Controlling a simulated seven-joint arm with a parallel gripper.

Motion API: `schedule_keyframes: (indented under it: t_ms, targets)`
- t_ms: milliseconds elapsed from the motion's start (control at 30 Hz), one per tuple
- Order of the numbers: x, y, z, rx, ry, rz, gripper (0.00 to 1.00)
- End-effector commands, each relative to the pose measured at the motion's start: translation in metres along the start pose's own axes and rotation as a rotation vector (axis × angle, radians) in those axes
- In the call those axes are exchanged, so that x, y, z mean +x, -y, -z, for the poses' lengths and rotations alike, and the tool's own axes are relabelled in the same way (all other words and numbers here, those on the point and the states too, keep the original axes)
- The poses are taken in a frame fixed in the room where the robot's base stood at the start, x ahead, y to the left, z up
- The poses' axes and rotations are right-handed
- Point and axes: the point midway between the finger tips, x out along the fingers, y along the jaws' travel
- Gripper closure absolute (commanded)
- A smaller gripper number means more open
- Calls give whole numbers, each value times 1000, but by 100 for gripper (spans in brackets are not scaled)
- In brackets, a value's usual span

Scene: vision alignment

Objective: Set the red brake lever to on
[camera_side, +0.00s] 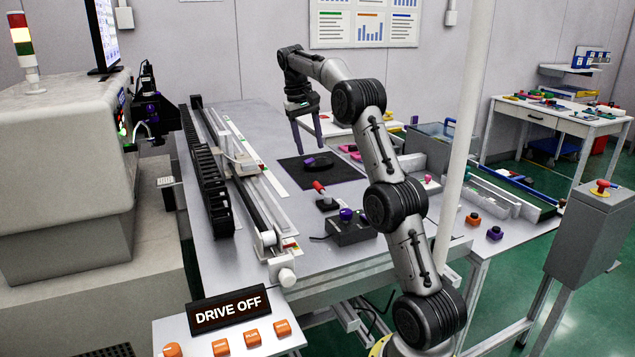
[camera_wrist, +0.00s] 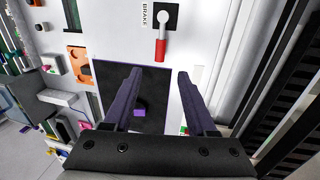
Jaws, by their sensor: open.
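The brake lever has a red handle (camera_wrist: 160,49) on a pale stem over a black plate (camera_wrist: 172,22), beside the printed word BRAKE, at the top of the wrist view. In the side view the red handle (camera_side: 319,187) tilts up to the left from its dark base (camera_side: 327,204). My gripper (camera_side: 308,146) is open and empty, fingers pointing down above the black mat, behind the lever and apart from it. In the wrist view my gripper (camera_wrist: 159,73) shows its two fingers spread below the red handle. No on or off marking is legible at the lever.
A purple piece (camera_wrist: 140,112) lies on the black mat (camera_wrist: 108,78). A dark box with a purple knob (camera_side: 346,214) stands in front of the lever. A linear rail (camera_side: 262,217) runs along the left. A sign (camera_side: 229,310) reads DRIVE OFF.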

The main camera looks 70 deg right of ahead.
Motion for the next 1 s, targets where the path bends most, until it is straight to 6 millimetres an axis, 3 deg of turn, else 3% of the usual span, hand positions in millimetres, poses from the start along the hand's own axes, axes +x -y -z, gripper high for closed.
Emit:
schedule_keyframes:
  t_ms: [400,600,800,1000]
  targets:
    - [78,0,-2,0,4,0,43]
    - [108,0,-1,-1,2,1,43]
    - [122,1,-1,-1,-1,1,43]
    - [124,1,-1,-1,-1,1,43]
